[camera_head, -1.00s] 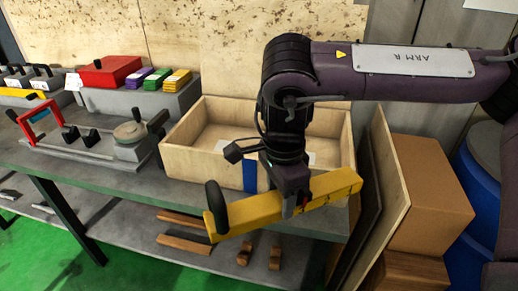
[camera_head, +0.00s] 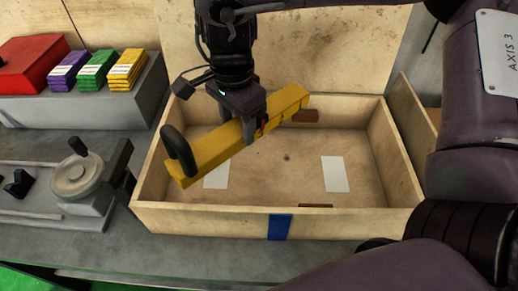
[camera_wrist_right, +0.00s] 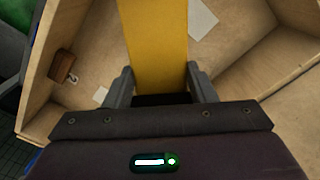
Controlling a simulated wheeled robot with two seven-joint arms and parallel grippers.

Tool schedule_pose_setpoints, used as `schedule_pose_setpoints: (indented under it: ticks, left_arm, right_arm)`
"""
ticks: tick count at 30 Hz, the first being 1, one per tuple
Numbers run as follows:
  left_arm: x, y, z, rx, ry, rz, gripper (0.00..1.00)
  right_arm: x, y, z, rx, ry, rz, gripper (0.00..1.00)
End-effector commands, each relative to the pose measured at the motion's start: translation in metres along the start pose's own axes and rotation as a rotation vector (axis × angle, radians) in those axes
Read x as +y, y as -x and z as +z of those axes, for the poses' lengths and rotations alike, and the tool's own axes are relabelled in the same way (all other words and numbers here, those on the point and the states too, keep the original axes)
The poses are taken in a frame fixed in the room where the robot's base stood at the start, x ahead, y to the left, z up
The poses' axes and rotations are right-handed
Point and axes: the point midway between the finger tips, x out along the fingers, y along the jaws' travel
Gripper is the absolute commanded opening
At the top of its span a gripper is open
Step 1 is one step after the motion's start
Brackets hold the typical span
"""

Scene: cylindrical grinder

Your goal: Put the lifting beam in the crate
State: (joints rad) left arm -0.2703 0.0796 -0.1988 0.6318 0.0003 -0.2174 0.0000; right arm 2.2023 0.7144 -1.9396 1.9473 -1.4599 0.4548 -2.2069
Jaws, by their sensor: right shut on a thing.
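The lifting beam is a long yellow bar (camera_head: 207,151) with a black loop handle at its near left end. My right gripper (camera_head: 249,128) is shut on it near the middle and holds it above the wooden crate (camera_head: 345,222). The beam lies slanted in the picture, its far right end higher up. The beam (camera_wrist_right: 157,40) also shows between the fingers of my right gripper (camera_wrist_right: 160,85) in the right wrist view, with the crate's floor beneath. The crate is open, with a blue strip on its front wall. My left gripper is not in view.
Two white sheets, one of them here (camera_head: 335,174), and brown blocks (camera_head: 305,116) lie in the crate. A grey fixture with a handwheel (camera_head: 80,177) stands to its left. A red box (camera_head: 40,62) and coloured packs (camera_head: 97,68) sit on a grey block behind.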

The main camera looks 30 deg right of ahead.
Motion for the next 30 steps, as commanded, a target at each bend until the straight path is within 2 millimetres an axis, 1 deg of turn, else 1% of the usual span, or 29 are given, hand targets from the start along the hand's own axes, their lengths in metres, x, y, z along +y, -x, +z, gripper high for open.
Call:
schedule_pose_setpoints:
  ticks: [1, 3, 5, 6, 9, 14, 15, 18, 22, 26, 30]
  left_arm:
    - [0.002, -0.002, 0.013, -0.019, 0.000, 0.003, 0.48]
    - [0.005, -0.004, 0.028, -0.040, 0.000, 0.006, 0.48]
    - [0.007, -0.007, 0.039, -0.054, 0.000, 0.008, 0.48]
    - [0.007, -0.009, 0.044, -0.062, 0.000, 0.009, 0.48]
    - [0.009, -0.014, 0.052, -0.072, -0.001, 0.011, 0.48]
    - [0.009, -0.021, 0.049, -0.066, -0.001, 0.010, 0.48]
    - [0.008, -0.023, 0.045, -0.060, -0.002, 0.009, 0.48]
    - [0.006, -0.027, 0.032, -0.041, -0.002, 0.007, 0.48]
    - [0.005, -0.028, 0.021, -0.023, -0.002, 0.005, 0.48]
    - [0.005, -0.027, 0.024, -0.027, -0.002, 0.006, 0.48]
    - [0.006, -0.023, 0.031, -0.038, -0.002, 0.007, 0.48]
  right_arm:
    - [0.000, -0.005, 0.000, -0.002, 0.000, 0.002, 0.04]
    - [0.001, -0.017, 0.000, -0.003, -0.001, 0.003, 0.04]
    - [0.001, -0.031, 0.000, -0.003, -0.001, 0.005, 0.04]
    - [0.001, -0.041, 0.000, -0.003, -0.001, 0.006, 0.04]
    - [0.002, -0.067, 0.000, -0.004, -0.002, 0.007, 0.04]
    - [0.001, -0.104, 0.001, -0.004, -0.002, 0.005, 0.04]
    - [0.001, -0.112, 0.001, -0.004, -0.002, 0.004, 0.04]
    - [0.000, -0.126, 0.001, -0.003, -0.001, 0.001, 0.04]
    - [0.000, -0.135, 0.000, -0.001, -0.001, -0.001, 0.04]
    - [0.000, -0.136, -0.001, 0.000, -0.001, -0.002, 0.04]
    - [0.009, -0.134, -0.016, -0.001, -0.006, -0.001, 0.04]
